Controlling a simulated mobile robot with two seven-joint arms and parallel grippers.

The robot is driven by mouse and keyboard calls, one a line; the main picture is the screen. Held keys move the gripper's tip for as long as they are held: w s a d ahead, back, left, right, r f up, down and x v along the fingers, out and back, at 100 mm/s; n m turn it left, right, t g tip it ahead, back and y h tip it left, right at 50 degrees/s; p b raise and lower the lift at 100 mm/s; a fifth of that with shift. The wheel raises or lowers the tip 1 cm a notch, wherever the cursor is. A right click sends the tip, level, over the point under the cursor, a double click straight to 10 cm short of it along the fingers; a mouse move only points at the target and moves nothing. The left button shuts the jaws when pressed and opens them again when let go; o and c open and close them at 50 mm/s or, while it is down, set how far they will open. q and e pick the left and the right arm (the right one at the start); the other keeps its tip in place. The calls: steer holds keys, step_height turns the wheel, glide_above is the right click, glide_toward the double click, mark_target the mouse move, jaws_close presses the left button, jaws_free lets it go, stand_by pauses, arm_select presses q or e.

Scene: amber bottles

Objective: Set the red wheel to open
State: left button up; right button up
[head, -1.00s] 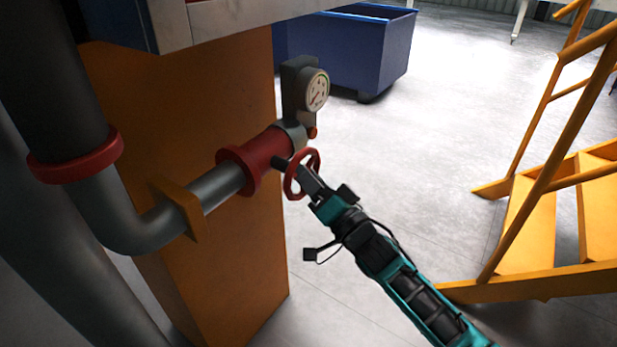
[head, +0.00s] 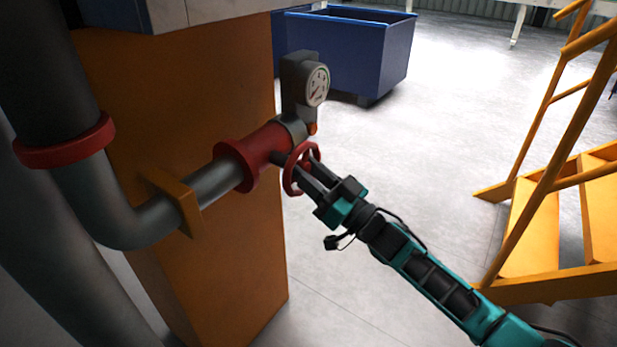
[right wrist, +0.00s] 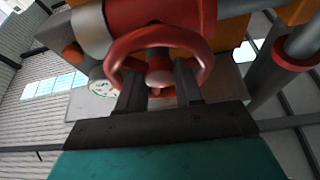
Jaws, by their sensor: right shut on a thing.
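The red wheel (head: 289,176) is a small handwheel on the side of a red valve body (head: 262,148) in a grey pipe. My right gripper (head: 304,174) is at the wheel, its two dark fingers reaching to the rim. In the right wrist view the wheel (right wrist: 117,53) stands upright ahead, with the right gripper's fingers (right wrist: 158,85) on either side of its lower hub area. The right gripper is shut on the wheel; the exact contact is partly hidden by the fingers. My left gripper is not in view.
A round gauge (head: 317,86) sits above the valve. An orange pillar (head: 240,250) stands behind the pipe. Yellow stairs with a railing (head: 530,230) are at the right, and a blue bin (head: 350,50) is at the back. The floor between is clear.

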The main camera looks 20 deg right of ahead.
steer(key=n+g+y, duration=0.1)
steer(key=n, duration=0.2)
steer(key=n+g+y+b, duration=0.1)
steer(key=n, duration=0.1)
steer(key=shift+d+n, duration=0.1)
steer(key=shift+n, duration=0.3)
steer(key=n+g+y, duration=0.1)
steer(key=n+g, duration=0.1)
steer(key=n, duration=0.3)
steer(key=n+g, duration=0.1)
steer(key=n, duration=0.2)
steer(key=n+g+y, duration=0.1)
steer(key=n+g, duration=0.1)
steer(key=n, duration=0.1)
steer(key=shift+w+r+n, duration=0.1)
steer(key=shift+r+n, duration=0.05)
steer(key=shift+n, duration=0.15)
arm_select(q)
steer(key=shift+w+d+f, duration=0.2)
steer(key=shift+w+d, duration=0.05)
arm_select(e)
steer(key=shift+n+g, duration=0.6)
steer(key=shift+n, duration=0.8)
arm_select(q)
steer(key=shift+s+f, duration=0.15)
arm_select(e)
steer(key=shift+h, duration=0.3)
steer(key=o, duration=0.8)
steer(key=shift+d, duration=0.15)
